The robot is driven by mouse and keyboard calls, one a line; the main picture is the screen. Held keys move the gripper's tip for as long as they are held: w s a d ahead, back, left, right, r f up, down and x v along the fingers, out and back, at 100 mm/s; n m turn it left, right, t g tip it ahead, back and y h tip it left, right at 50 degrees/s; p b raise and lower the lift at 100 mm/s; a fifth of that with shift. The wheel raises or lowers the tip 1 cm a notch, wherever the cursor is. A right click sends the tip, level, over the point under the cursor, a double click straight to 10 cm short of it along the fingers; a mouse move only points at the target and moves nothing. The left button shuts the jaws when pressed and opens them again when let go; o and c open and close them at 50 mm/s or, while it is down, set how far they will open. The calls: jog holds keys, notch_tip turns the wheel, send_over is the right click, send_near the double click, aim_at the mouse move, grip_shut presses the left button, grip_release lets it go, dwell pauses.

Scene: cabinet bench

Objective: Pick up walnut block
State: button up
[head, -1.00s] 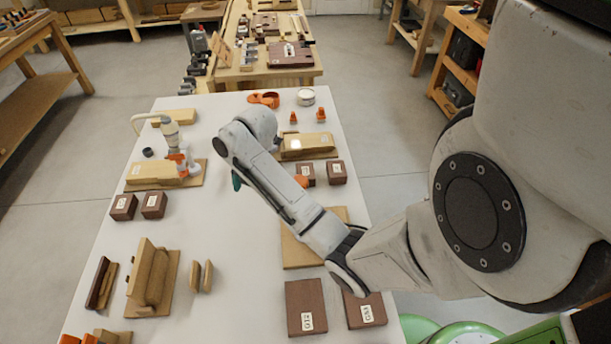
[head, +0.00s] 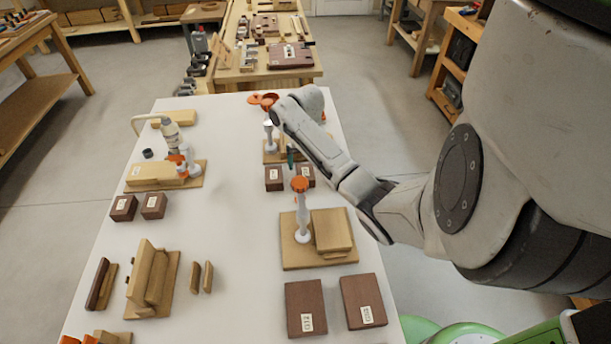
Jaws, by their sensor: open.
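Several dark brown, walnut-coloured blocks lie on the white bench, and I cannot tell which one the task means. Two small ones (head: 274,180) are right of centre, the right one (head: 309,181) partly behind my arm. Two small ones (head: 123,208) are at the left. Two larger labelled ones (head: 306,310) are at the front right. My gripper (head: 291,157) is open, mostly hidden behind my arm. Only a teal part shows, just above the right-of-centre pair in the picture; I see nothing held, and contact cannot be judged.
An upright orange-and-white clamp (head: 301,215) stands on a board with a light wood block (head: 332,230), in front of the small pair. Another clamp assembly (head: 180,160) is at the left. A light wood fixture (head: 150,280) is front left. The bench middle (head: 220,200) is clear.

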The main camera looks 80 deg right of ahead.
aim_at(305, 172)
jog(key=shift+w+f+p, duration=0.1)
jog(key=shift+f+p, duration=0.3)
jog(key=shift+f, duration=2.25)
jog(key=shift+c, duration=0.3)
jog(key=c, duration=1)
jog(key=shift+c, duration=0.2)
jog(key=shift+r, duration=0.2)
